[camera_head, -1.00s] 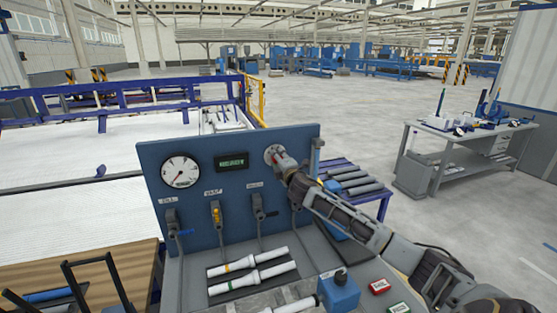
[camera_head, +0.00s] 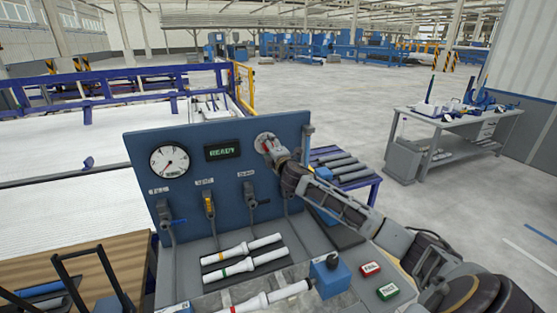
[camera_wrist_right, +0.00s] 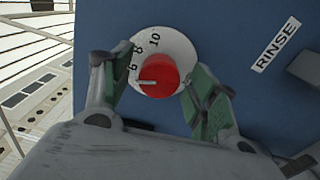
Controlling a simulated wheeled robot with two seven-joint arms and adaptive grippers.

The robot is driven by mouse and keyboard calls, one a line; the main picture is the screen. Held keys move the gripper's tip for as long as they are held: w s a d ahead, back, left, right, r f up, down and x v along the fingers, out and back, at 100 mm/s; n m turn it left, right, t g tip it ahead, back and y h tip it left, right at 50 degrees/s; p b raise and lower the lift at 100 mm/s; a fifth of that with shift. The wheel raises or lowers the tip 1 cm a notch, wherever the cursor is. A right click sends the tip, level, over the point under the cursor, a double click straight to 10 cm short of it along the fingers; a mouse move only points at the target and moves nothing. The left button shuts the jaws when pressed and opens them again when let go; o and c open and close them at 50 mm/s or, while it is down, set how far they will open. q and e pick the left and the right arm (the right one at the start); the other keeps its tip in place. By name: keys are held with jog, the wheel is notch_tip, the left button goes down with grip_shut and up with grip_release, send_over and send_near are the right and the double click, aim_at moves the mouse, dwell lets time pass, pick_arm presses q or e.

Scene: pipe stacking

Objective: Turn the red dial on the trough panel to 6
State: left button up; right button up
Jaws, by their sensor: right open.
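The red dial (camera_wrist_right: 160,77) sits on a round white scale plate (camera_wrist_right: 180,44) marked 6, 8 and 10. Its pale pointer line points left, close to the 6 and slightly below it in the picture. In the head view the dial (camera_head: 268,146) is at the upper right of the blue trough panel (camera_head: 225,180), partly covered by my gripper. My right gripper (camera_wrist_right: 152,82) is open, with a green-padded finger on each side of the dial. I cannot tell whether the pads touch it. My left gripper is not in view.
The panel carries a gauge (camera_head: 169,161), a display (camera_head: 225,152) reading READY, and several valve handles. White pipes (camera_head: 243,262) lie on the bench below. A blue block (camera_head: 333,278) and red and green buttons (camera_head: 370,268) stand at the bench's right.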

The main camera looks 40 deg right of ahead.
jog(key=v, duration=1.1)
dwell(0.7)
jog(key=shift+s+f, duration=0.1)
jog(key=shift+s+f, duration=0.1)
dwell(0.7)
